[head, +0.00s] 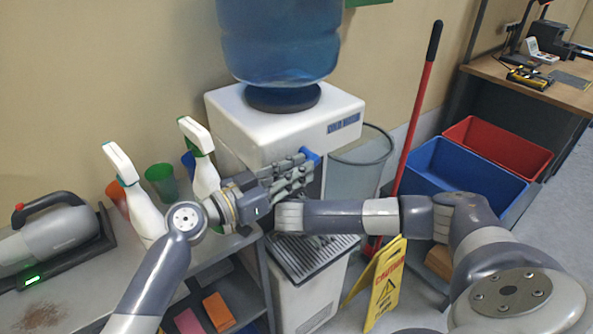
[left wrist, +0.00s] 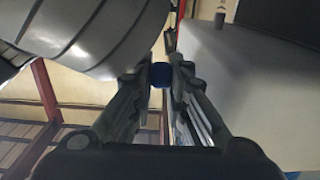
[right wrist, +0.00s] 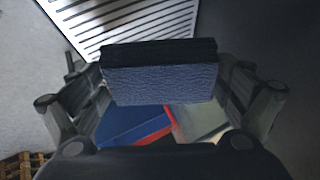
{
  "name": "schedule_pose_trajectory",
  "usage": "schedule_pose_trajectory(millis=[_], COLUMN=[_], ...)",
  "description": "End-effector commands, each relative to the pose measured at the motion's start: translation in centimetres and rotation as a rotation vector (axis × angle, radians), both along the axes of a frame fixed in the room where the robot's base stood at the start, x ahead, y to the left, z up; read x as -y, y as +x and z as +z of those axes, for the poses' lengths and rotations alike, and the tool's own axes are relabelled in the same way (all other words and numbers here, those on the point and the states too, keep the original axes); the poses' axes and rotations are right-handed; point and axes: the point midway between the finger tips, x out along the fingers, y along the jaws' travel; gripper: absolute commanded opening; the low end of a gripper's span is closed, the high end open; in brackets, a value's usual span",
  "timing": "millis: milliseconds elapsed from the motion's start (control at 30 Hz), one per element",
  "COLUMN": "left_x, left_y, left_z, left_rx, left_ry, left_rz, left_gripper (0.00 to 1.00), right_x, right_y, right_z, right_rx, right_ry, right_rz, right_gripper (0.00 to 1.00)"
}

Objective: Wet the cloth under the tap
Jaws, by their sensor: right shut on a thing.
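The water cooler (head: 235,112) has a blue tap (head: 311,155) on its front. My left gripper (head: 298,172) is at the tap; in the left wrist view its narrowly spaced fingers lie either side of the blue tap (left wrist: 161,75). Whether they press on it is unclear. My right gripper (right wrist: 160,90) is shut on a folded blue-grey cloth (right wrist: 160,84) with a dark upper layer. The slatted drip tray (right wrist: 130,22) shows beyond the cloth.
Spray bottles (head: 140,200) and a green cup (head: 162,182) stand on the left counter, beside a hand vacuum (head: 50,240). A grey bin (head: 358,165), a red-handled pole (head: 416,110), blue (head: 460,175) and red (head: 500,145) crates and a yellow caution sign (head: 383,285) stand right.

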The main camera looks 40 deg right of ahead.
Motion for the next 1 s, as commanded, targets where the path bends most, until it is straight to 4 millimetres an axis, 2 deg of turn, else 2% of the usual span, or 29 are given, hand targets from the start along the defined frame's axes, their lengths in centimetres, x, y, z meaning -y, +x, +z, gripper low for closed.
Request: schedule_pose_trajectory(millis=[200, 567, 867, 900, 1000], left_x=[-0.02, -0.07, -0.08, -0.08, -0.08], left_y=[0.03, 0.04, 0.06, 0.06, 0.05], left_z=[0.16, 0.76, 0.76, 0.76, 0.75], left_rx=[0.002, -0.003, -0.004, -0.004, -0.004], left_ry=[0.013, 0.142, 0.149, 0.148, 0.148], left_rz=[-0.001, 0.000, 0.001, 0.001, 0.001], left_gripper=[0.00, 0.00, 0.00, 0.17, 0.35], right_x=[0.00, 0.00, 0.00, 0.00, 0.01], right_y=[0.02, 0.01, 0.01, 0.01, 0.01], right_z=[0.03, 0.02, 0.02, 0.02, 0.03], right_rx=[0.000, 0.000, 0.000, 0.000, 0.000], right_ry=[0.000, 0.000, 0.000, 0.000, 0.000], right_rz=[0.000, 0.000, 0.000, 0.000, 0.000], right_gripper=[0.75, 0.75, 0.75, 0.75, 0.75])
